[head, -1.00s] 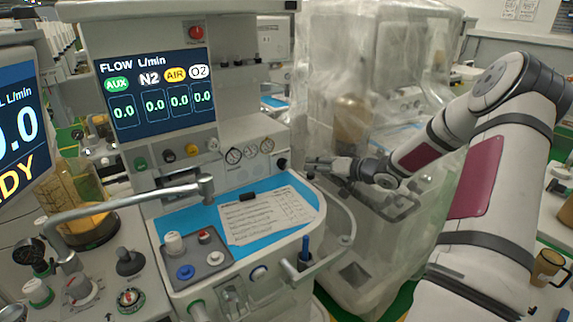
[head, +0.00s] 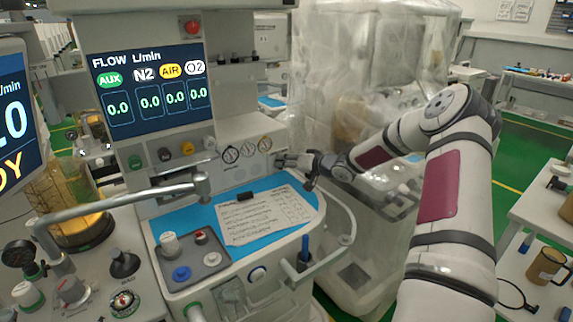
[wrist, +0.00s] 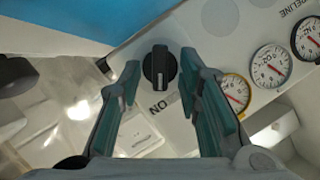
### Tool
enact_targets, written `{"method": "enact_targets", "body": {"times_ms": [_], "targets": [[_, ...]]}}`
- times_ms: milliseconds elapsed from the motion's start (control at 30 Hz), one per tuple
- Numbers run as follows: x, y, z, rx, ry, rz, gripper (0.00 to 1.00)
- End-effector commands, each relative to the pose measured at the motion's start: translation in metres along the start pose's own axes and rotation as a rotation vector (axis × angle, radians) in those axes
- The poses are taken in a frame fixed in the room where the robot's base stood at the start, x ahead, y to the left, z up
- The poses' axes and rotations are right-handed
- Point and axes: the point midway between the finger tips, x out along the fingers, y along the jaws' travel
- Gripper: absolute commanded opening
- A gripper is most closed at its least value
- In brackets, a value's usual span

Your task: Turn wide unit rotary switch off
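The rotary switch (wrist: 160,68) is a round black knob with a raised grip on a pale panel, seen in the wrist view. An upside-down "ON" label (wrist: 165,103) is printed beside it. My gripper (wrist: 160,59) is open, with one finger on each side of the knob; I see gaps, and no clear contact. In the head view my gripper (head: 283,160) is at the right end of the gauge panel on the machine (head: 235,127) with the FLOW display. There the knob is hidden or too small to tell.
Several round gauges (wrist: 271,66) are right of the fingers in the wrist view. A blue worktop (head: 190,220) with a paper sheet lies below the panel. A plastic-draped machine (head: 375,60) stands close behind my arm. A curved rail (head: 340,215) borders the worktop.

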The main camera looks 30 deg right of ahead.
Motion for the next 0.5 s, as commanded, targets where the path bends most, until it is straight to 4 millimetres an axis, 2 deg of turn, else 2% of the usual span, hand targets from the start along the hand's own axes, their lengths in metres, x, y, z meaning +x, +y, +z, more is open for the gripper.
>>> {"method": "enact_targets", "body": {"times_ms": [133,267,500], "targets": [[-0.0003,0.0000,-0.0001,0.000,0.000,0.000,0.29],[-0.0004,0.0002,-0.0001,0.000,0.000,0.000,0.00],[-0.0003,0.0007,-0.0001,0.001,0.000,0.001,0.00]]}}
